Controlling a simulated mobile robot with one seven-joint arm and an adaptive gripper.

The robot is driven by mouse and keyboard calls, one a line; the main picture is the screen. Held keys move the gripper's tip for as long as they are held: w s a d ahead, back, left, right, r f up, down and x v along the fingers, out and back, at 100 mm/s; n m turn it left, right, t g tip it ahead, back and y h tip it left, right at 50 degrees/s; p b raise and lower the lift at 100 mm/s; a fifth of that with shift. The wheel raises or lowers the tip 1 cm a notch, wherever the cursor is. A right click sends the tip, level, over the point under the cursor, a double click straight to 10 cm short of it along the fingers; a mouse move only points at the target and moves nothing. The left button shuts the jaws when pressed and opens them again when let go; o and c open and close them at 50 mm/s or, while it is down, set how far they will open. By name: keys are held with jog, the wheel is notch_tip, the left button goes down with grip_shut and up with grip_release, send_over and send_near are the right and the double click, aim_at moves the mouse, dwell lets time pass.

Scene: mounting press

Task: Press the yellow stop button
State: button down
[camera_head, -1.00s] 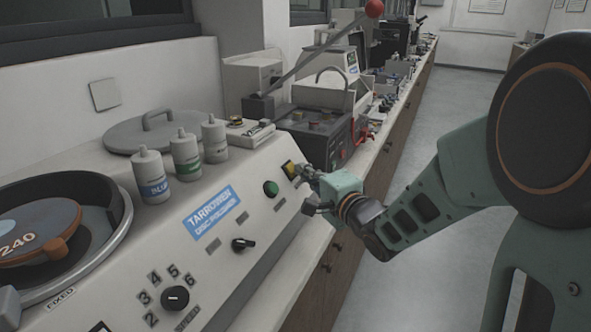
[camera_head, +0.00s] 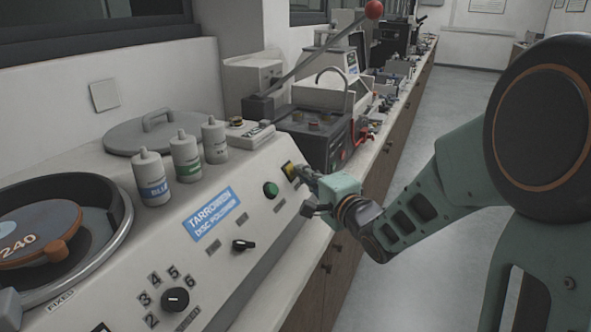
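The yellow button (camera_head: 288,169) sits on a dark plate at the upper right end of the sloping front panel of the disc polisher (camera_head: 262,228). A green round button (camera_head: 270,189) is to its left on the same panel. My gripper (camera_head: 299,171) is just right of the yellow button, its fingers pointing at it. The fingertips are close to the button's plate; I cannot tell whether they touch. The fingers are small and partly hidden by the gripper body, so their opening cannot be made out.
A black selector switch (camera_head: 244,245) and a numbered knob (camera_head: 175,299) are lower on the panel. Three white bottles, including a blue-labelled one (camera_head: 151,178), stand on top. A dark machine (camera_head: 318,135) stands behind my gripper. Open floor (camera_head: 425,150) lies to the right.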

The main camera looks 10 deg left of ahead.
jog(key=d+r+p, duration=0.1)
jog(key=s+d+r+p, duration=0.1)
jog(key=d+p, duration=0.1)
jog(key=d+r+p, duration=0.1)
jog(key=p, duration=0.1)
jog(key=shift+s+d+r, duration=0.25)
jog(key=shift+s, duration=0.1)
dwell(0.5)
